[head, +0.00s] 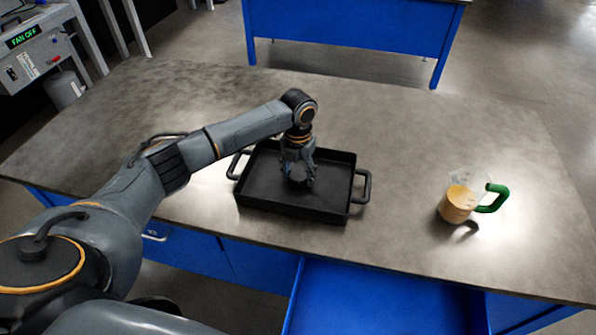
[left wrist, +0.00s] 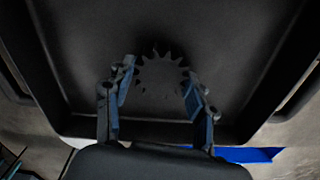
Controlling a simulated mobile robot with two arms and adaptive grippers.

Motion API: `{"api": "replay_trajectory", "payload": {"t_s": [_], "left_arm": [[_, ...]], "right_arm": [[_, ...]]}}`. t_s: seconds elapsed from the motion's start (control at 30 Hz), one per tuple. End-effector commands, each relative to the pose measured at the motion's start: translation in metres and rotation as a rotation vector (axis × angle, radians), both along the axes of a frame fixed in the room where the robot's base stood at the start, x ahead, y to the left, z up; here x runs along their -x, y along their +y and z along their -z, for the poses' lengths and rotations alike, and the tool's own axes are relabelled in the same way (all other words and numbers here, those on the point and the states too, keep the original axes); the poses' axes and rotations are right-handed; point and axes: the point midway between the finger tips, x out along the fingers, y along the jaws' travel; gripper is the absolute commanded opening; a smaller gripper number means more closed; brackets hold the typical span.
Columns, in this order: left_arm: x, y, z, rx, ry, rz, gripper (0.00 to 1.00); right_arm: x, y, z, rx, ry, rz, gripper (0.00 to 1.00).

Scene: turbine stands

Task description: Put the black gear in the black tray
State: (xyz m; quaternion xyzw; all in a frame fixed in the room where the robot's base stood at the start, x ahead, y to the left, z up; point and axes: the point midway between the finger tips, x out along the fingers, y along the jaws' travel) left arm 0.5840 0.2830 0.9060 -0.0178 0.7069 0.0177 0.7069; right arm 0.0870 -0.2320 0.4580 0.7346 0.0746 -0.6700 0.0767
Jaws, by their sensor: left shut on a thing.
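The black tray (head: 292,206) stands on the grey table, with a handle at each side. My left gripper (head: 298,180) reaches down inside its walls, pointing at the floor. In the left wrist view, the black gear (left wrist: 160,79) sits between the two fingers of the left gripper (left wrist: 158,92), which is shut on it. The gear's teeth show against the tray's dark floor (left wrist: 150,25). I cannot tell whether the gear touches the floor or hangs just above it. In the head view the gear is mostly hidden by the fingers. My right gripper is not in view.
A clear jug (head: 458,203) of orange-yellow contents with a green handle stands on the table (head: 420,130) to the right of the tray. An open blue drawer (head: 385,300) juts out at the front. The table around the tray is otherwise clear.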

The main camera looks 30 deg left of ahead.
Motion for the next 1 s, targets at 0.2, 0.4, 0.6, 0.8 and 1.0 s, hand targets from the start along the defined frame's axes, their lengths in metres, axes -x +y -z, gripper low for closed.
{"api": "replay_trajectory", "payload": {"t_s": [0.2, 0.4, 0.6, 0.8, 1.0], "left_arm": [[-0.0005, -0.0003, -0.0013, 0.001, -0.002, 0.000, 0.00], [-0.0004, -0.0004, 0.0010, 0.001, -0.001, 0.000, 0.00], [-0.0004, -0.0004, 0.0049, 0.001, -0.001, 0.000, 0.00], [-0.0004, -0.0004, 0.0053, 0.001, -0.001, 0.000, 0.81], [-0.0001, -0.0002, 0.0057, 0.000, 0.000, 0.000, 0.81]], "right_arm": [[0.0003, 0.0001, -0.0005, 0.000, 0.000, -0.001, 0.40], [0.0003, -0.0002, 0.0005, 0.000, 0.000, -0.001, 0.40], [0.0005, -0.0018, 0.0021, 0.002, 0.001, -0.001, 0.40], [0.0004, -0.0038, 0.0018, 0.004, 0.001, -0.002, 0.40], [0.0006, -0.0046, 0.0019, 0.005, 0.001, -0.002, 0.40]]}}
